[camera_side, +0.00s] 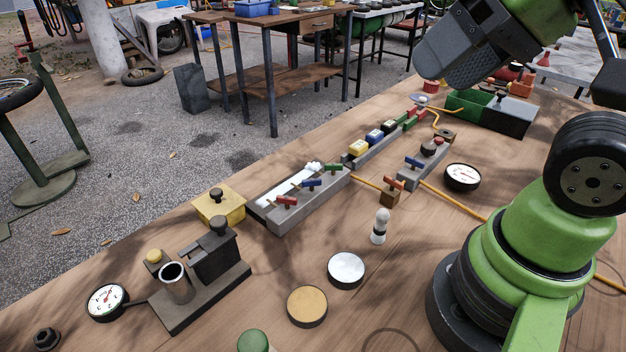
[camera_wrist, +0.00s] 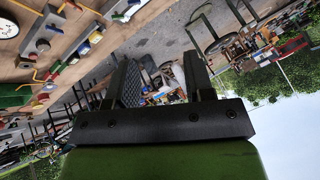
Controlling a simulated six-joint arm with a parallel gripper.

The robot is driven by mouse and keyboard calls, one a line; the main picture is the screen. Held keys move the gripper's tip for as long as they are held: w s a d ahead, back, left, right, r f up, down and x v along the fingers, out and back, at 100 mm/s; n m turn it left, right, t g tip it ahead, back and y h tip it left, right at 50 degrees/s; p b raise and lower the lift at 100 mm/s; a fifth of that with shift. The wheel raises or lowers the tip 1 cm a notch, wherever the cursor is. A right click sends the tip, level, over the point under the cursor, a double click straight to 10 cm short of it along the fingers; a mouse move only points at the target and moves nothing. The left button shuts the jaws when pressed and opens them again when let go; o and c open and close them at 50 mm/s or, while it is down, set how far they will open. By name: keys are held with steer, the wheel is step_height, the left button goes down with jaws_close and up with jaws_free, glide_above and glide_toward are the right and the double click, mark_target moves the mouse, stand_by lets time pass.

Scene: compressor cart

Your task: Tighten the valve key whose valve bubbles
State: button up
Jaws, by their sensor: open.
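A grey trough (camera_side: 272,222) stands mid-table, holding a white strip. Three keys sit along its near side: red (camera_side: 287,201), blue (camera_side: 311,183) and green (camera_side: 333,169). A cluster of white bubbles (camera_side: 313,167) shows at the trough's far end, nearest the green key; the red and blue keys show no such cluster beside them. My gripper (camera_side: 435,62) is raised at the upper right, well away from the trough. In the wrist view its two fingers (camera_wrist: 158,75) stand apart with nothing between them. The trough (camera_wrist: 125,12) is small at the top there.
A yellow block (camera_side: 219,205) and a dark pump-like fixture (camera_side: 215,255) stand left of the trough. A small black-and-white bottle (camera_side: 380,227) and a silver disc (camera_side: 346,269) are nearer me. A grey block with a blue key (camera_side: 414,163) and a gauge (camera_side: 462,177) are right.

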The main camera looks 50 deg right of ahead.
steer(key=shift+c, duration=1)
steer(key=shift+w, duration=0.2)
steer(key=shift+c, duration=0.2)
steer(key=n+g+h, duration=0.2)
steer(key=n+g, duration=0.5)
steer(key=n, duration=0.6)
glide_above(334, 164)
step_height(334, 164, down, 17)
steer(key=shift+m, duration=0.3)
step_height(334, 164, down, 9)
steer(key=shift+f, duration=0.15)
